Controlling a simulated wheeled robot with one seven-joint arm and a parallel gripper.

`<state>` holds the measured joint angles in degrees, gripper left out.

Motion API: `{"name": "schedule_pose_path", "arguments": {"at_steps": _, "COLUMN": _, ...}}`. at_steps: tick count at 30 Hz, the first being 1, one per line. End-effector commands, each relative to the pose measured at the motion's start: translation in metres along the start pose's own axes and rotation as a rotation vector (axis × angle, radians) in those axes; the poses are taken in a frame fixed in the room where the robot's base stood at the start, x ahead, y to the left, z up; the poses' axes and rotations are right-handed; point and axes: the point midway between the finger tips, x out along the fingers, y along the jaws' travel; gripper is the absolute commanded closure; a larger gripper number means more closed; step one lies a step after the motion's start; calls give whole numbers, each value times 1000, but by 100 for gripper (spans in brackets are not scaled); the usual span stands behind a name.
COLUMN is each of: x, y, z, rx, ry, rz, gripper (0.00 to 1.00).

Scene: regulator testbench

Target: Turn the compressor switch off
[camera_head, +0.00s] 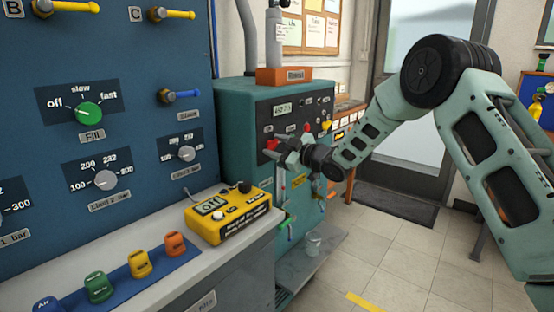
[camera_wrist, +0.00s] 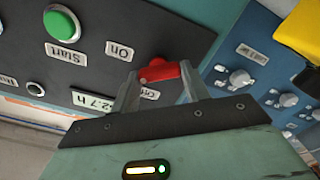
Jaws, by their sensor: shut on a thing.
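The compressor (camera_head: 238,112) is a teal cabinet with a dark control panel (camera_wrist: 150,25), right of the blue wall panel. In the wrist view the red compressor switch (camera_wrist: 158,70) sits between the fingertips of my gripper (camera_wrist: 160,76), which is shut on it. "On" and a partly covered label, apparently "Off", lie on either side of the switch. In the head view my gripper (camera_head: 284,150) is at the compressor's front, at a red knob (camera_head: 271,144). The fingers hide part of the switch there, and its exact angle is hard to tell.
A green Start button (camera_wrist: 62,24) is close to the switch. A yellow mushroom button (camera_head: 326,125) is on the same front. A yellow meter (camera_head: 232,214) and several coloured tags stand on the bench (camera_head: 165,285) at left. The floor (camera_head: 395,255) at right is clear.

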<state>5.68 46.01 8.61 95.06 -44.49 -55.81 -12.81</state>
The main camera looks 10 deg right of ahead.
Motion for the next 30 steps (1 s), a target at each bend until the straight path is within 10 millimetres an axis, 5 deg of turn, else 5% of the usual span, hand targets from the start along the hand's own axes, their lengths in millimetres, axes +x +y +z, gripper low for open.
{"name": "schedule_pose_path", "arguments": {"at_steps": 30, "x": 0, "y": -7, "z": 6, "rx": -876, "ry": 0, "rz": -2, "gripper": 77}}
